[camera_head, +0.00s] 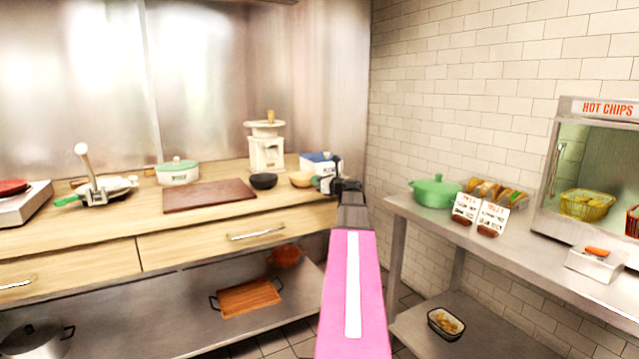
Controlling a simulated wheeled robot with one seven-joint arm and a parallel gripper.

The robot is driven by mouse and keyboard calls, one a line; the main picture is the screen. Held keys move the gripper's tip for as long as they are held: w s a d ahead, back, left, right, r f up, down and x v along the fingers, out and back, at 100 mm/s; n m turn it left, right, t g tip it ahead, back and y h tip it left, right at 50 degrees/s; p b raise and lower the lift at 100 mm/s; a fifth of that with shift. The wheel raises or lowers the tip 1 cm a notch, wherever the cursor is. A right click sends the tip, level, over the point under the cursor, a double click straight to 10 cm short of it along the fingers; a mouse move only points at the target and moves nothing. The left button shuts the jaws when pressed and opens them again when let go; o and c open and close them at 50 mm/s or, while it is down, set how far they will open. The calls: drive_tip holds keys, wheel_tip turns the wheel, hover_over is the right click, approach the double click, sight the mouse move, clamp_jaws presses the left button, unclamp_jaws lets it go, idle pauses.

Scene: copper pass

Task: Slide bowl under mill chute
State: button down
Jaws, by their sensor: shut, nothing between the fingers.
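The white mill (266,152) stands upright at the back of the wooden counter, with a round top and a small wooden knob. Its chute is too small to make out. A black bowl (264,182) sits in front of the mill's base. A light wooden bowl (301,179) sits to the right of the black one. My gripper (322,184) is shut and empty, at the right side of the wooden bowl. I cannot tell whether it touches that bowl.
A dark board (209,195) lies left of the black bowl. A blue and white box (320,161) stands behind my gripper. A green-lidded white pot (177,173) is farther left. The counter's front strip is clear. A steel table (500,230) stands at the right.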

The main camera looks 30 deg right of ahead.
sight(303, 181)
drive_tip(key=x, duration=0.3)
drive_tip(key=shift+w, duration=0.25)
drive_tip(key=shift+a, duration=0.1)
